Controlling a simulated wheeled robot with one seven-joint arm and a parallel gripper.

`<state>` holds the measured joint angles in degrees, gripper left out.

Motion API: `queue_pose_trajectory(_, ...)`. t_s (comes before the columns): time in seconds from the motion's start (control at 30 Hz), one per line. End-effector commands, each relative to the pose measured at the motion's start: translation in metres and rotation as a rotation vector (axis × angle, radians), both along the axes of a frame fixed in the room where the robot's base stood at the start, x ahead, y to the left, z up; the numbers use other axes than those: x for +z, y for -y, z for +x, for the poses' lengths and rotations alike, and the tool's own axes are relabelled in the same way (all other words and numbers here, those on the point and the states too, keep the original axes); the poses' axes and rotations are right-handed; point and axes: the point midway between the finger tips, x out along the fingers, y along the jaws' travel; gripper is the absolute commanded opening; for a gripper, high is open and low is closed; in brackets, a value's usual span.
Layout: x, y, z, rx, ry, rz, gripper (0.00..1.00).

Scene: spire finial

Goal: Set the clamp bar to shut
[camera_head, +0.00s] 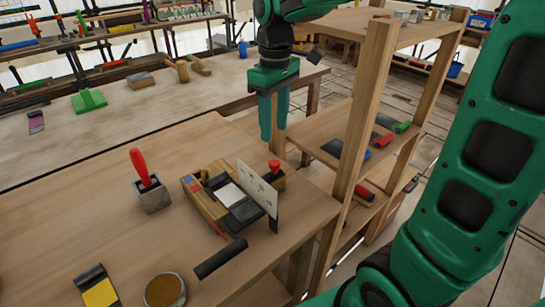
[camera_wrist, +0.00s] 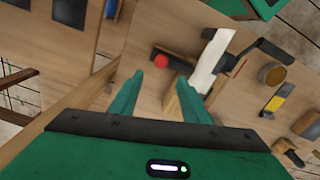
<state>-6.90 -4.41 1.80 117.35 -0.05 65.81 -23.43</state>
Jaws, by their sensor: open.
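A wooden fixture (camera_head: 203,208) with black parts and a white panel sits on the near bench. A black bar (camera_head: 220,258) lies at its front edge and also shows in the wrist view (camera_wrist: 274,50). I cannot tell surely whether this is the clamp bar. An upright pale board with markings (camera_head: 258,188) hides part of the fixture. My gripper (camera_head: 272,138) is open and empty, pointing down above and behind the fixture, apart from it. In the wrist view my fingers (camera_wrist: 157,92) are spread, with the red knob (camera_wrist: 160,61) beyond them.
The red knob (camera_head: 274,165) stands on a small block close behind the board. A red-handled tool (camera_head: 140,165) stands in a grey block to the left. A round tin (camera_head: 165,290) and a yellow-black tool (camera_head: 98,288) lie in front. A wooden shelf post (camera_head: 366,110) rises at right.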

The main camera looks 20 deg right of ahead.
Motion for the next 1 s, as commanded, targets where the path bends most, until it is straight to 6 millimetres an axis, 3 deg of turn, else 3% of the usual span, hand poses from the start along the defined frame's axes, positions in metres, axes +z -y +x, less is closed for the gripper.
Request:
queue_pose_trajectory(0.17, -0.011, -0.002, 0.001, 0.017, -0.014, -0.002, 0.43)
queue_pose_trajectory(0.7, -0.095, -0.002, 0.000, 0.015, -0.012, -0.002, 0.43)
queue_pose_trajectory(1.0, -0.107, -0.002, 0.001, 0.015, -0.009, -0.001, 0.43)
